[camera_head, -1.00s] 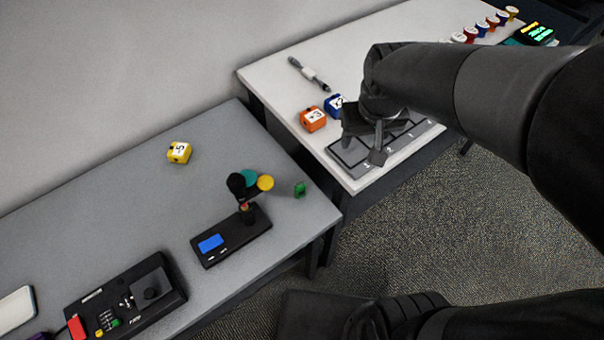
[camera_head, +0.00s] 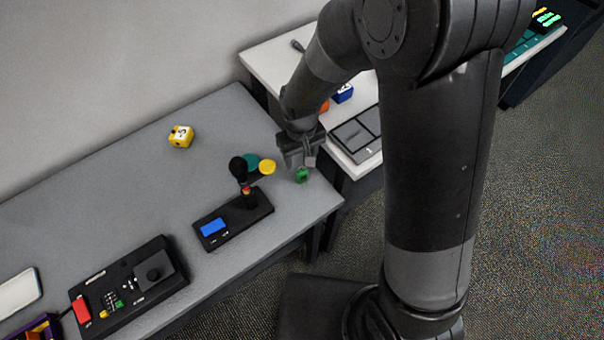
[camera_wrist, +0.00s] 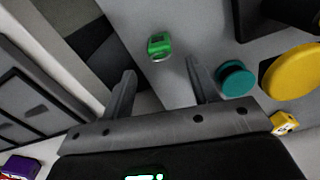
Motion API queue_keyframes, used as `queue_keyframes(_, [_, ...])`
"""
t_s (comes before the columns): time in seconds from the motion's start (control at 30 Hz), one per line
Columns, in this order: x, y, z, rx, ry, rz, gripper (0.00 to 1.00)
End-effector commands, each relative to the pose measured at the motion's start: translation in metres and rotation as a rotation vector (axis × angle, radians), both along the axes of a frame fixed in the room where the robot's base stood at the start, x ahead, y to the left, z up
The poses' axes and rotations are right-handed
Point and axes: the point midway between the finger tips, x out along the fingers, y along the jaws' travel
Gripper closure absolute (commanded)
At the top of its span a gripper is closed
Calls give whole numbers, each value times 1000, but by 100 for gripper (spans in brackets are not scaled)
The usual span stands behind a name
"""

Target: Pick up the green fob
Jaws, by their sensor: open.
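The green fob (camera_head: 302,175) is a small green block on the grey table, near its right edge. In the wrist view the green fob (camera_wrist: 159,45) lies beyond the fingertips, roughly in line with the gap between them and nearer the right finger. My gripper (camera_head: 299,158) is above the table beside the fob in the head view. In the wrist view my gripper (camera_wrist: 162,78) is open, with nothing between its fingers. It looks apart from the fob.
A teal disc (camera_wrist: 236,80) and a yellow disc (camera_wrist: 292,72) are close to the right finger. They belong beside a black joystick device (camera_head: 235,218). A yellow cube (camera_head: 181,136) sits farther back. A white table (camera_head: 262,62) with a grey tray (camera_head: 352,137) adjoins.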

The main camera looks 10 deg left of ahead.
Motion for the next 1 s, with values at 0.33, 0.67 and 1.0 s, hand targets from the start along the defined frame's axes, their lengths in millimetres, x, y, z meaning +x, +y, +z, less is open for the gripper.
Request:
queue_keyframes(0.33, [-1,0,-30,-1,2,0,45])
queue_keyframes(0.67, [-3,-1,-71,-1,2,-1,45])
queue_keyframes(1.0, [-3,-1,-78,1,-1,-1,45])
